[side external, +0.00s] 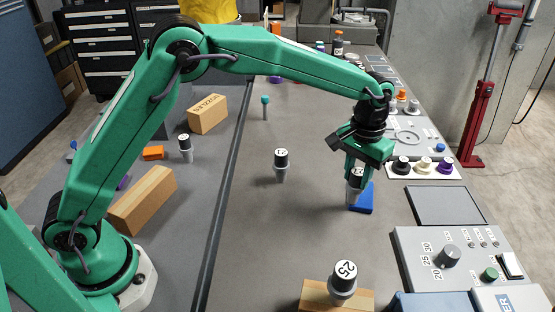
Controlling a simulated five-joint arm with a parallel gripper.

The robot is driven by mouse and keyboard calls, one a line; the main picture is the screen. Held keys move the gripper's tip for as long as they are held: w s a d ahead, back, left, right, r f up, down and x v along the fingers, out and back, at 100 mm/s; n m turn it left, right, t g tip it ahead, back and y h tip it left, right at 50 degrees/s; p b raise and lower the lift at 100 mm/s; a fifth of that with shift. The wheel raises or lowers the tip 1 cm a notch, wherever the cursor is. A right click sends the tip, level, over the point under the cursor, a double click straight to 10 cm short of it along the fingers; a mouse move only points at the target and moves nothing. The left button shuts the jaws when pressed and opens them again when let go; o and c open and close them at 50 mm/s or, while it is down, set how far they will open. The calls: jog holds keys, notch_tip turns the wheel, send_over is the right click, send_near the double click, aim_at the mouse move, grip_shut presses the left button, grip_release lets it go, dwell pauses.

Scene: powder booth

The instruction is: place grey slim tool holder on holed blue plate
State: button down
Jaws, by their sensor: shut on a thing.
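My gripper (357,181) points down at the right of the grey table and is shut on a grey tool holder (354,190) with a black, white-labelled top. The fingers partly cover the holder. The blue plate (367,201) lies on the table right under and around the holder's lower end. The holder looks upright. I cannot tell whether its foot touches the plate or is in a hole, because the holder and fingers hide much of the plate.
Similar holders stand at centre (281,167), at left (185,149) and on a wooden block in front (344,281). Wooden blocks (207,114) (143,200) lie left. A control panel (462,255) and a rack of knobs (424,166) line the right edge.

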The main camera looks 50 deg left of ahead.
jog(key=shift+f, duration=0.1)
dwell(0.3)
jog(key=c, duration=1.1)
grip_release()
notch_tip(320, 180, up, 12)
jog(key=shift+r, duration=0.15)
